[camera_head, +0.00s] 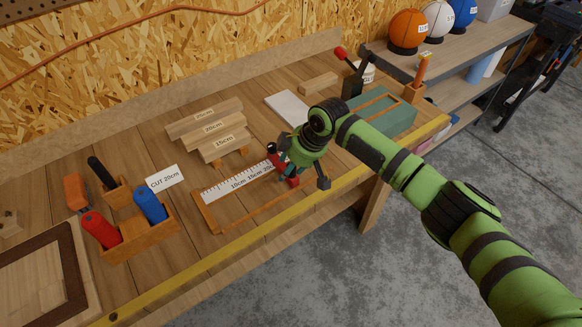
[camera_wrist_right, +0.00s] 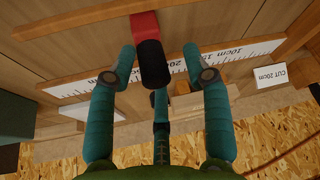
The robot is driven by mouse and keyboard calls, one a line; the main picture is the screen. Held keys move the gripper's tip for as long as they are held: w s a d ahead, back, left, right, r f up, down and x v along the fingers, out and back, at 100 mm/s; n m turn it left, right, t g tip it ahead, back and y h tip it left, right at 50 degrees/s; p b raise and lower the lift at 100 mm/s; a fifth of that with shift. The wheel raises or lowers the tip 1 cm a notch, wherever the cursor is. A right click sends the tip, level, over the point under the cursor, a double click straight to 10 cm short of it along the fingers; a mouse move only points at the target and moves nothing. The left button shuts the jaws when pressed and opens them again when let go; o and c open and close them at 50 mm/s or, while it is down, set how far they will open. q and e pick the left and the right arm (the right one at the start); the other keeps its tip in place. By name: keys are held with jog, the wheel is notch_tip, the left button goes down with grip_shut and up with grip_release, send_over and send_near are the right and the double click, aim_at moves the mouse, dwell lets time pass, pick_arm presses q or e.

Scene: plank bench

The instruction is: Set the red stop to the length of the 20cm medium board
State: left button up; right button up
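The red stop (camera_head: 291,181) sits on the ruler rail with its black knob; it also shows in the right wrist view (camera_wrist_right: 145,24). My right gripper (camera_head: 296,164) is over the stop. In the wrist view my right gripper's fingertips (camera_wrist_right: 158,52) are apart, one each side of the black knob, with visible gaps. The white ruler (camera_head: 235,184) reads 10cm and 15cm; the 20 label is partly covered near the stop. The exact stop reading is hidden. The 20cm medium board (camera_head: 205,129) lies between the other two boards behind the ruler. My left gripper is out of view.
A card (camera_head: 163,178) reads CUT 20cm. The yellow bench edge (camera_head: 215,257) runs along the front.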

jog(key=shift+s+a, duration=0.2)
jog(key=shift+a, duration=0.05)
jog(key=shift+s+a, duration=0.1)
jog(key=shift+f, duration=0.1)
jog(key=shift+d, duration=0.2)
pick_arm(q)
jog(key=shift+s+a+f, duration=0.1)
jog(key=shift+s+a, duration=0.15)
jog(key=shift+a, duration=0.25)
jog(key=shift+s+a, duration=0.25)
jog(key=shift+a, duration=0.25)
pick_arm(e)
jog(key=v, duration=1.2)
